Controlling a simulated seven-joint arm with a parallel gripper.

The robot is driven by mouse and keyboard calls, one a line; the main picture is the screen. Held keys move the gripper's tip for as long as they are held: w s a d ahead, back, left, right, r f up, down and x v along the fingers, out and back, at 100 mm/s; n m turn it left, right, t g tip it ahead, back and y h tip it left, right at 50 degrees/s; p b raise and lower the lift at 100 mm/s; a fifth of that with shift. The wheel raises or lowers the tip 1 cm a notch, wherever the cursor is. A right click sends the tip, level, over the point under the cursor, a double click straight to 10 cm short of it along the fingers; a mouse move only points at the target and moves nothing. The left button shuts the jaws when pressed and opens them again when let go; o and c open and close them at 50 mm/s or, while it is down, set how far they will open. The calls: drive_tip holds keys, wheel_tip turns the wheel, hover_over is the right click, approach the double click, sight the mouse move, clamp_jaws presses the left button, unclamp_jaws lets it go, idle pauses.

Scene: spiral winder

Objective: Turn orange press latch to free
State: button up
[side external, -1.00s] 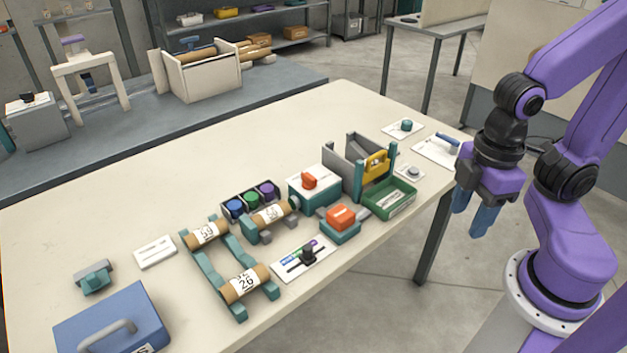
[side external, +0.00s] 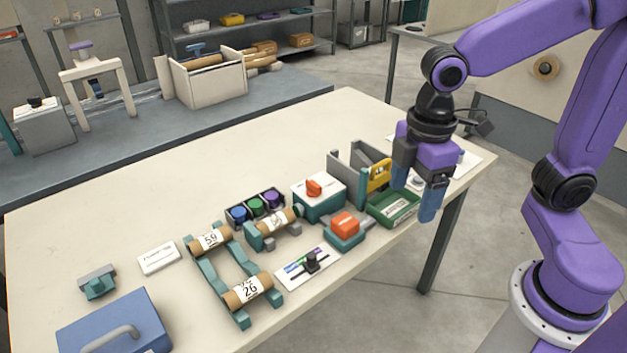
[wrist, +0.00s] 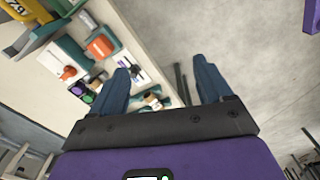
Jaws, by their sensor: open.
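An orange turning handle (side external: 314,187), which looks like the press latch, sits on the white top of a teal-sided box (side external: 322,205). It also shows in the wrist view (wrist: 68,72). An orange block (side external: 345,224) on a teal base stands just in front of it, seen in the wrist view too (wrist: 101,47). I cannot read any setting of the handle. My gripper (side external: 416,190) is open and empty, its blue fingers pointing down, right of the box by the table's front edge. Its fingers also show in the wrist view (wrist: 160,70).
A green tray (side external: 393,208) and a grey-walled holder with a yellow handle (side external: 379,176) stand between my gripper and the box. Left are colored buttons (side external: 256,206), cardboard rolls (side external: 250,289) and a slider panel (side external: 308,266). The table's back left is clear.

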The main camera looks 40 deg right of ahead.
drive_tip(key=w+a+r+n, duration=0.1)
drive_tip(key=w+a+n, duration=0.1)
drive_tip(key=w, duration=1.4)
drive_tip(key=n, duration=0.2)
hover_over(313, 182)
drive_tip(key=f, duration=0.2)
wheel_tip(313, 182, down, 16)
drive_tip(key=shift+s+f, duration=0.1)
drive_tip(key=c, duration=1)
